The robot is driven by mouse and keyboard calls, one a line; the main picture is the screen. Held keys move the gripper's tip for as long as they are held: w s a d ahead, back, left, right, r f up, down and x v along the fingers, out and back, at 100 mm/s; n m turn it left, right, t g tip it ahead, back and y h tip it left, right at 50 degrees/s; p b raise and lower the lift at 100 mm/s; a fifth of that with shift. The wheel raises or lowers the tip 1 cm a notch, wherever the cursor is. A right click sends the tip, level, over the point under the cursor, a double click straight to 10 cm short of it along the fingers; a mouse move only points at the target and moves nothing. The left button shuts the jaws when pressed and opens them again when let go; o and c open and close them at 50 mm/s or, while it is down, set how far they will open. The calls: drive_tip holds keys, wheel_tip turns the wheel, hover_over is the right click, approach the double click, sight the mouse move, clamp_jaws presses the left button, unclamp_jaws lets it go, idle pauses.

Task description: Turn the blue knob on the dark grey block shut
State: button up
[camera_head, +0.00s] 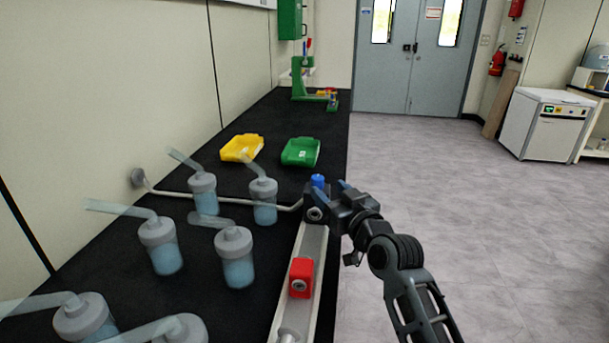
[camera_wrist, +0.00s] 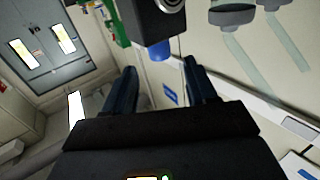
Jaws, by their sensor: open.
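The dark grey block (camera_head: 315,214) sits at the far end of a pale rail on the black bench. The blue knob (camera_head: 318,181) stands on top of it. My gripper (camera_head: 341,197) is just right of the block and knob, its blue fingers pointing left toward them. In the wrist view, which looks turned over, the open fingers (camera_wrist: 161,75) are empty. There the blue knob (camera_wrist: 160,50) shows just beyond the gap between the fingertips, under the dark grey block (camera_wrist: 155,20). Whether a finger touches the knob cannot be told.
A red block (camera_head: 301,278) sits nearer on the pale rail (camera_head: 311,245). Several lidded containers with angled tubes, such as one flask (camera_head: 236,262), stand left of it. A yellow tray (camera_head: 241,147) and a green tray (camera_head: 300,152) lie behind. The floor to the right is clear.

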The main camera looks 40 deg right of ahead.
sight(320, 182)
drive_tip(key=p+x, duration=0.1)
drive_tip(key=x, duration=0.6)
drive_tip(key=c, duration=0.9)
drive_tip(key=shift+f, duration=0.1)
